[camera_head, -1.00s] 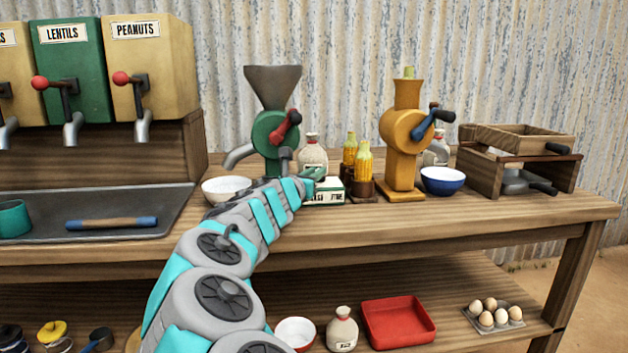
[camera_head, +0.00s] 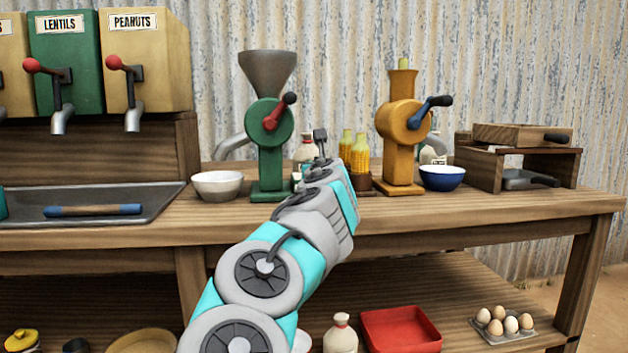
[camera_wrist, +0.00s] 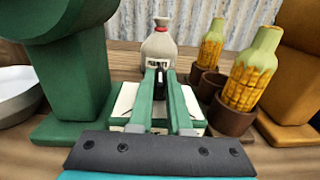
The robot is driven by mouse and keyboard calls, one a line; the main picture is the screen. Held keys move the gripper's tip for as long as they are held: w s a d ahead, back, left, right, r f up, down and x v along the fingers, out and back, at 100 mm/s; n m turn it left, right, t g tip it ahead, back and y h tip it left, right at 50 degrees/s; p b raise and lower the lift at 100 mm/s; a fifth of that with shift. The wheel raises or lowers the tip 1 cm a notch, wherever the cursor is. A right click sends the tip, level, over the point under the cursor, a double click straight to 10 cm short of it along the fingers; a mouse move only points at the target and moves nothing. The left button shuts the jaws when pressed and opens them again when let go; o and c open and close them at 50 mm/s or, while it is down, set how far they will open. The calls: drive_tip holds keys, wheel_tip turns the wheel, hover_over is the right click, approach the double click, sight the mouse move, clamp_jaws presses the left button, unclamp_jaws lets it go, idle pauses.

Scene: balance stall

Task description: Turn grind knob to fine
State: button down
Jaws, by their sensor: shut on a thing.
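The green grinder (camera_head: 268,128) stands on the counter, with a grey hopper on top and a red crank with a dark handle on its front. It also shows in the wrist view (camera_wrist: 75,75) at the left. My gripper (camera_wrist: 160,76) is to the right of its green post. Its two green fingers are close together on a narrow dark piece (camera_wrist: 159,86), above a white box (camera_wrist: 126,98). I cannot tell for sure whether this dark piece is the grind knob, and no coarse or fine marking is readable. In the head view my arm hides the fingertips.
A sack (camera_wrist: 159,44) stands just behind the fingers. Corn cobs in brown cups (camera_wrist: 243,85) and the orange mill (camera_head: 402,125) are to the right. A white bowl (camera_head: 217,184) and a blue bowl (camera_head: 442,178) flank the grinders.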

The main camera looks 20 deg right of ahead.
drive_tip(key=n+y+b, duration=0.2)
drive_tip(key=y, duration=0.1)
drive_tip(key=shift+s+d+f+t+y, duration=0.1)
drive_tip(key=shift+d+t+y, duration=0.2)
drive_tip(key=shift+d+t, duration=0.1)
drive_tip(key=n+y, duration=0.1)
drive_tip(key=y, duration=0.1)
drive_tip(key=n+y, duration=0.1)
drive_tip(key=shift+d+r+n+y, duration=0.2)
drive_tip(key=shift+d+n+y, duration=0.1)
drive_tip(key=shift+n+y, duration=0.1)
drive_tip(key=n+y, duration=0.2)
drive_tip(key=y, duration=0.1)
drive_tip(key=shift+d+r+n+g+y, duration=0.1)
drive_tip(key=shift+d+n+g+y, duration=0.05)
drive_tip(key=shift+n+g+y, duration=0.15)
drive_tip(key=shift+d+n+g+y+p, duration=0.2)
drive_tip(key=shift+n+g+y+p, duration=0.2)
drive_tip(key=shift+n+y, duration=0.55)
drive_tip(key=shift+w+n+g+y, duration=0.25)
drive_tip(key=shift+g+y, duration=0.15)
drive_tip(key=shift+y, duration=0.55)
drive_tip(key=c, duration=1.1)
unclamp_jaws()
drive_tip(key=shift+c, duration=0.2)
